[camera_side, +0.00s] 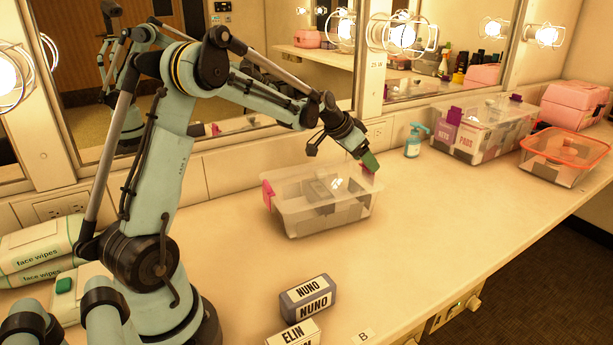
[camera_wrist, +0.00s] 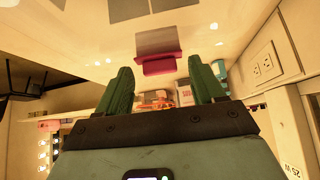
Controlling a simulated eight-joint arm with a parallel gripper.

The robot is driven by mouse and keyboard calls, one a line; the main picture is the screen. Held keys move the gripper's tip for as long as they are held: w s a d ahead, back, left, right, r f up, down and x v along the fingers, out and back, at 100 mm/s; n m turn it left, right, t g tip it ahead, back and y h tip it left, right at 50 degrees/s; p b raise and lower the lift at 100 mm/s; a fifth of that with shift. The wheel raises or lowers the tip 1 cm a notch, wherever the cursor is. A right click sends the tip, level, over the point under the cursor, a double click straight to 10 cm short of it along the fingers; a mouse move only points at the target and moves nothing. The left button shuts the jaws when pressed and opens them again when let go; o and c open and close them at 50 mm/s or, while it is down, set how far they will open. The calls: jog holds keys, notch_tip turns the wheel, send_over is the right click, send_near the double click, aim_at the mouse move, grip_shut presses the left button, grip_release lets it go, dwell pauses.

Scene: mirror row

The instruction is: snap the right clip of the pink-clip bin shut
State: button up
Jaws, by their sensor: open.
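The pink-clip bin (camera_side: 318,207) is a clear lidded box on the counter, with grey shapes showing through it. Its left pink clip (camera_side: 268,195) is at the left end. Its right clip (camera_side: 369,168) is at the right end, partly covered by my gripper (camera_side: 368,161) in the side view. In the wrist view the right clip (camera_wrist: 159,66) is a magenta bar lying ahead of and between the two green fingers of my gripper (camera_wrist: 159,63). The fingers are apart with nothing between them. Whether they touch the clip, and how far it is folded, I cannot tell.
Right of the bin stand a teal pump bottle (camera_side: 415,141), a purple-clip bin (camera_side: 484,130), an orange-rimmed box (camera_side: 566,157) and a pink case (camera_side: 574,104). A NUNO block (camera_side: 308,298) and an ELIN block (camera_side: 293,335) sit in front. The mirror wall is close behind.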

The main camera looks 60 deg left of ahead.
jog(key=v, duration=1.1)
jog(key=shift+s+r, duration=0.2)
jog(key=shift+r, duration=0.1)
jog(key=s+d+f, duration=0.3)
jog(key=s+d, duration=0.5)
jog(key=d, duration=0.1)
jog(key=s+d+f+n, duration=0.1)
jog(key=s+d+f, duration=0.2)
jog(key=s+d, duration=0.5)
jog(key=shift+s+d+f+y, duration=0.15)
jog(key=shift+s+d+y, duration=0.2)
jog(key=shift+d, duration=0.95)
jog(key=shift+w, duration=0.1)
